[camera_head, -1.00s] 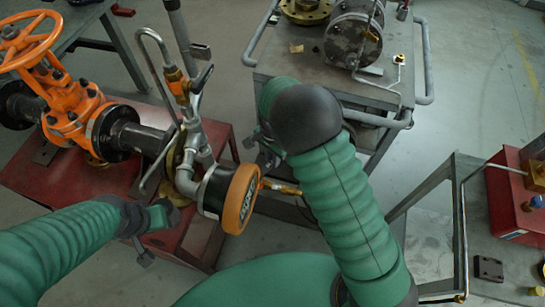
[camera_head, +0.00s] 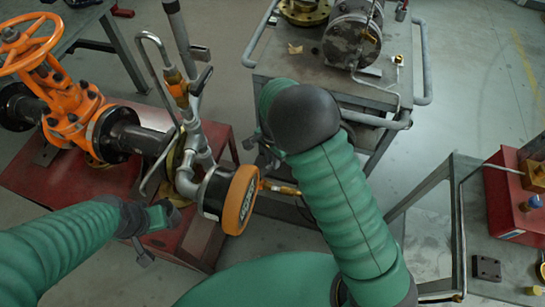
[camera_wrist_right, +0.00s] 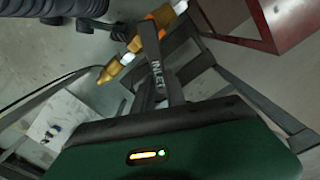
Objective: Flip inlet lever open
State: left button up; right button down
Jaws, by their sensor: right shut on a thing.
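The inlet lever (camera_wrist_right: 157,76) is a dark grey bar marked INLET in the right wrist view, with a brass fitting (camera_wrist_right: 112,68) beside it. My right gripper (camera_wrist_right: 160,92) is shut on this lever. In the head view my right gripper (camera_head: 256,143) shows only partly, beside my dark elbow, and the lever cannot be made out there. My left gripper (camera_head: 165,214) is low in front of the red stand, apart from the pipework. Its fingers are too small and dark to tell open from shut.
An orange handwheel valve (camera_head: 68,105) and an orange-rimmed gauge (camera_head: 236,200) stand on the red stand (camera_head: 100,185). A grey cart (camera_head: 285,62) is behind my right arm. A red box (camera_head: 515,200) is on the right table. Pale floor is clear between cart and right table.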

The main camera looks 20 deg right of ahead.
jog(key=shift+s+r+m+p, duration=0.15)
jog(key=shift+s+m+p, duration=0.3)
jog(key=shift+m+p, duration=0.25)
jog(key=s+m+p, duration=0.1)
jog(key=m+p, duration=0.1)
jog(key=p, duration=0.1)
jog(key=s+m+p, duration=0.2)
jog(key=m, duration=0.1)
jog(key=s+m+p, duration=0.1)
jog(key=m+p, duration=0.2)
jog(key=shift+s+p, duration=0.35)
jog(key=shift+s, duration=0.05)
jog(key=shift+s+a+m+p, duration=0.25)
jog(key=shift+m+p, duration=0.25)
jog(key=shift+m, duration=0.25)
jog(key=shift+s+a+m+p, duration=0.2)
jog(key=shift+m+p, duration=0.25)
jog(key=shift+m, duration=0.3)
jog(key=c, duration=1.6)
grip_release()
jog(key=shift+o, duration=1.1)
